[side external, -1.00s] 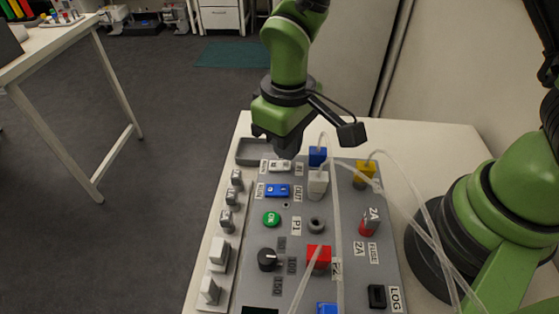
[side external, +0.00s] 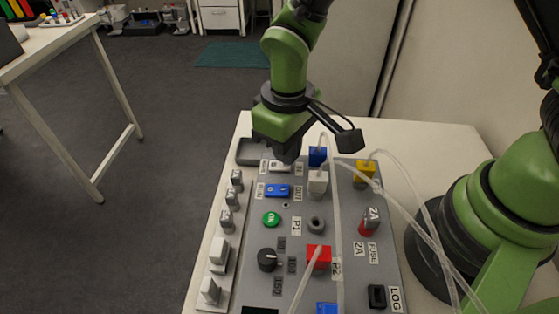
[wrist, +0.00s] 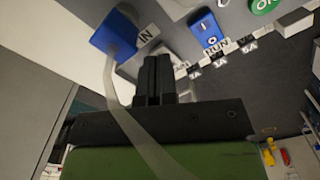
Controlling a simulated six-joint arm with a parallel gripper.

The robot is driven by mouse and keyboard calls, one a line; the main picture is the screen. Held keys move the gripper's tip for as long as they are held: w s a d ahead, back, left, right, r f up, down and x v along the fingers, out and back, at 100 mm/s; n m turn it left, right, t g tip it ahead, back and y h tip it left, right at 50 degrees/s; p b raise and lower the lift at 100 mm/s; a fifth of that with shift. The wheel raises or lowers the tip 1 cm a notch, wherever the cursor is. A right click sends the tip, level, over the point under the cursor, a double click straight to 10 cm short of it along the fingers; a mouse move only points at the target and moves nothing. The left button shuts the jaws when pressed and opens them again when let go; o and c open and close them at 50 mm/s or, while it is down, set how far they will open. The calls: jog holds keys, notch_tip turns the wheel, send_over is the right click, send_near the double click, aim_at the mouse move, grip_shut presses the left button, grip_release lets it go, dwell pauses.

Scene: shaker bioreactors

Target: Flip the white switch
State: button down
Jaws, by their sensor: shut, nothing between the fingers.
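The white switch (side external: 279,167) sits near the far end of the grey control panel (side external: 300,212), above the blue switch (side external: 277,191). My gripper (side external: 288,158) is shut and empty, pointing down at the right end of the white switch. Whether the fingertips touch it, and which way its rocker is tilted, I cannot tell. In the wrist view my closed fingers (wrist: 156,72) hide most of the white switch. The blue switch (wrist: 207,30) there shows I and O marks beside a RUN label.
A blue connector (side external: 317,156) with a clear tube stands just right of my gripper; a white connector (side external: 317,182) and a yellow one (side external: 364,172) are near. A grey tray (side external: 250,151) lies behind the panel's left corner. Free table lies at the back right.

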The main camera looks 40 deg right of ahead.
jog(key=shift+f, duration=0.7)
dwell(0.3)
jog(key=shift+r, duration=3.5)
